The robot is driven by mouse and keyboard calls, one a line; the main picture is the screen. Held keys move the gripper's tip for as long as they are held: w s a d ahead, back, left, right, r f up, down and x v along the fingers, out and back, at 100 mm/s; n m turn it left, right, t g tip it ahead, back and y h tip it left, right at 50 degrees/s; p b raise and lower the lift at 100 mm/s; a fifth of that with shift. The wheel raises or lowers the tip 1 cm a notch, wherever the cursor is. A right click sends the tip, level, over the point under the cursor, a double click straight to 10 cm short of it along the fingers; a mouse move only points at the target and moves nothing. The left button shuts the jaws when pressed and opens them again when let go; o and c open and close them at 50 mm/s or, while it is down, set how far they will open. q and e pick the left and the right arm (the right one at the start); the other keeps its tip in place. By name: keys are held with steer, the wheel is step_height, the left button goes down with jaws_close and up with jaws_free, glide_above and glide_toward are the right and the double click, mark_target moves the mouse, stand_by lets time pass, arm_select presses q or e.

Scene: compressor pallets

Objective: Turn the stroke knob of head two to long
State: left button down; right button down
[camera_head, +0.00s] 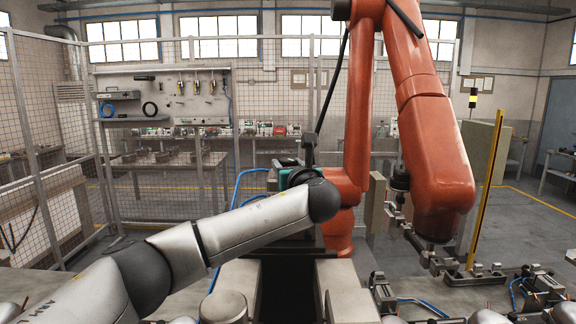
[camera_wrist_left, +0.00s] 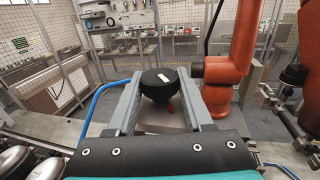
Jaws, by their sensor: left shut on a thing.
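A black round knob (camera_wrist_left: 160,86) with a short white mark on its top shows in the middle of the left wrist view. A small red part shows just below it. My left gripper (camera_wrist_left: 160,76) has one grey finger on each side of the knob and is shut on it. In the head view my left arm reaches in from the left, and its gripper (camera_head: 290,176) is at the middle, in front of the orange robot. The knob cannot be made out clearly there, and no label for long or short is readable. My right gripper is not in view.
A large orange robot arm (camera_head: 430,130) stands close behind and to the right of my gripper. A blue hose (camera_wrist_left: 95,105) runs at the left. Metal fixtures (camera_head: 540,285) stand at the lower right. A mesh fence and workbenches are farther back.

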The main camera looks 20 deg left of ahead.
arm_select(q)
steer(key=shift+m+h, duration=0.3)
steer(key=shift+h, duration=0.2)
steer(key=m+t+h, duration=0.1)
steer(key=m+h, duration=0.1)
steer(key=h, duration=0.1)
steer(key=m+t+h, duration=0.1)
steer(key=m+h, duration=0.1)
steer(key=h, duration=0.1)
steer(key=shift+a+h, duration=0.2)
steer(key=shift+h, duration=0.1)
steer(key=m+h, duration=0.2)
steer(key=h, duration=0.2)
steer(key=m+g+h, duration=0.1)
steer(key=m+h, duration=0.2)
steer(key=h, duration=0.1)
steer(key=shift+r+m, duration=0.15)
steer(key=shift+m, duration=0.15)
steer(key=m+g+h, duration=0.1)
steer(key=m+h, duration=0.1)
steer(key=h, duration=0.1)
steer(key=shift+g+b, duration=0.4)
steer(key=shift+d+m+g+h+b, duration=0.1)
steer(key=shift+m+g+h+b, duration=0.4)
steer(key=shift+m+g+h, duration=0.65)
steer(key=shift+m+g+h+b, duration=0.3)
steer(key=shift+m+g+h, duration=0.3)
steer(key=shift+h, duration=0.25)
steer(key=shift+c, duration=1.5)
jaws_free()
